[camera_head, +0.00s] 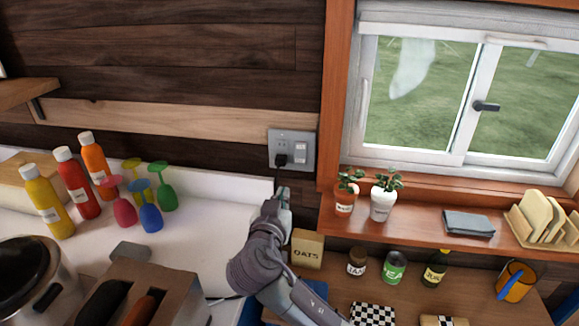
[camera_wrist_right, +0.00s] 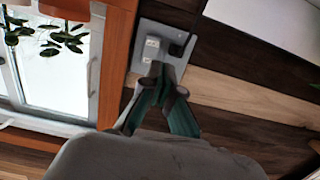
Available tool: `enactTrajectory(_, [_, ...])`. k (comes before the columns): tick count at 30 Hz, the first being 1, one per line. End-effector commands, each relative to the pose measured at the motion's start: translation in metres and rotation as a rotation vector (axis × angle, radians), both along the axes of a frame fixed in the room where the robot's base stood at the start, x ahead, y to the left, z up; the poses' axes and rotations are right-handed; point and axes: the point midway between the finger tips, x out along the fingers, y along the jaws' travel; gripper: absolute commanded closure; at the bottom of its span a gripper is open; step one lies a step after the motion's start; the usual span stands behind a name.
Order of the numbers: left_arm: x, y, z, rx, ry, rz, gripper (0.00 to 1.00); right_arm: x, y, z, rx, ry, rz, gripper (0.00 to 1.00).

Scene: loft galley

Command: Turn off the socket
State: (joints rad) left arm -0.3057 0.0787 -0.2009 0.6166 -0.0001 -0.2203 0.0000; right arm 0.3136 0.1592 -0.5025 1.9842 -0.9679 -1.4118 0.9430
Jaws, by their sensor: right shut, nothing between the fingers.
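The socket (camera_head: 291,148) is a grey plate on the dark wood wall, left of the window frame. A black plug (camera_head: 281,159) sits in its left part, and a white switch (camera_head: 300,147) is on its right part. My right gripper (camera_head: 283,191) is shut and empty, just below the socket. In the right wrist view the shut fingertips (camera_wrist_right: 166,76) overlap the lower edge of the socket plate (camera_wrist_right: 144,32), close to the white switch (camera_wrist_right: 151,49). I cannot tell whether they touch it. The plug (camera_wrist_right: 180,43) shows beside the switch. My left gripper is not in view.
Two potted plants (camera_head: 382,204) stand on the sill right of my right gripper. An oats box (camera_head: 307,248) is close to my right arm. Several bottles (camera_head: 67,176) and coloured glasses (camera_head: 151,216) stand on the white counter at left. A toaster (camera_head: 160,284) is in front.

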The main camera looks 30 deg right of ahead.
Motion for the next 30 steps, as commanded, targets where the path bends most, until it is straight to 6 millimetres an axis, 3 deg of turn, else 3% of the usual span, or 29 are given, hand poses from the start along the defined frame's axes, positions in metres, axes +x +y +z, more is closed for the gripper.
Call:
enactTrajectory(8, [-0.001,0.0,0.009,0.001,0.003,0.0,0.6,0.017,-0.013,0.0,-0.006,0.003,-0.001,1.0])
enactTrajectory(21, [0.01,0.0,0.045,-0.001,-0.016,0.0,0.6,0.088,-0.067,-0.009,-0.005,0.004,-0.001,1.0])
enactTrajectory(30, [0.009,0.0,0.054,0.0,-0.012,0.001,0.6,0.11,-0.083,-0.016,0.0,0.003,0.001,1.0])
